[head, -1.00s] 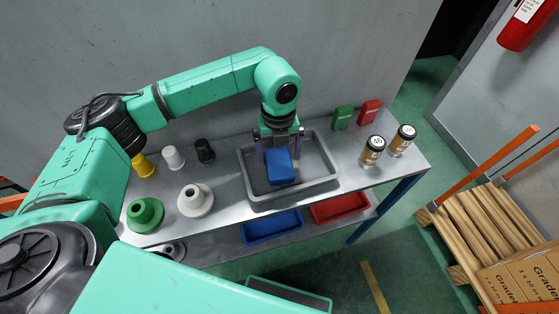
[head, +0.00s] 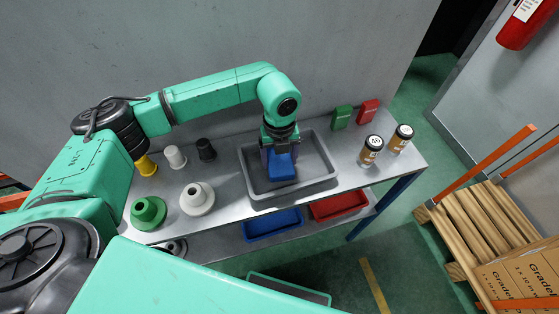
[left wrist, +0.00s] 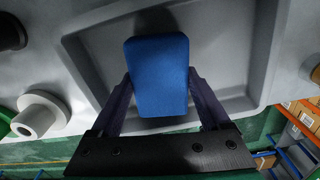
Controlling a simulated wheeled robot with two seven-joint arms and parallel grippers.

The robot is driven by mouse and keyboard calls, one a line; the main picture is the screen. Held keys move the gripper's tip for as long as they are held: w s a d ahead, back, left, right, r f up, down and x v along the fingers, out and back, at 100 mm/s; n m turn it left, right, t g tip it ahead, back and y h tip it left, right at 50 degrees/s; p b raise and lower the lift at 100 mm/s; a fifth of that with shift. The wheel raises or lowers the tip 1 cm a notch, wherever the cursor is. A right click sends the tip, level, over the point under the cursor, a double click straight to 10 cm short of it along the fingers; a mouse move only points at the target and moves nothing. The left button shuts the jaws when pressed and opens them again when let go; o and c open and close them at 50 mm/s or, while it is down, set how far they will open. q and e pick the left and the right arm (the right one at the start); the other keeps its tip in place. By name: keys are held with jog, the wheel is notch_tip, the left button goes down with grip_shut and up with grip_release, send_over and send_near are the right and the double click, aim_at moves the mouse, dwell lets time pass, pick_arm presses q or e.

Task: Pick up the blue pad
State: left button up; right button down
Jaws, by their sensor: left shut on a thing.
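The blue pad (head: 282,167) is in the grey tray (head: 328,183) on the table, under my left gripper (head: 281,150). In the left wrist view the blue pad (left wrist: 157,76) sits between the two dark fingers of my left gripper (left wrist: 160,100), which is shut on it from both sides. The grey tray also shows around the pad in the left wrist view (left wrist: 240,65). I cannot tell whether the pad touches the tray floor. My right gripper is not in view.
Green (head: 341,117) and red (head: 368,111) boxes and two jars (head: 371,150) stand on the right. Blue (head: 272,224) and red (head: 338,206) bins sit below.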

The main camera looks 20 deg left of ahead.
pick_arm(q)
notch_tip(320, 180, up, 10)
jog(key=b, duration=0.2)
jog(key=shift+b, duration=0.3)
notch_tip(320, 180, up, 9)
send_over(280, 159)
jog(key=shift+a+b, duration=0.1)
jog(key=shift+b, duration=0.2)
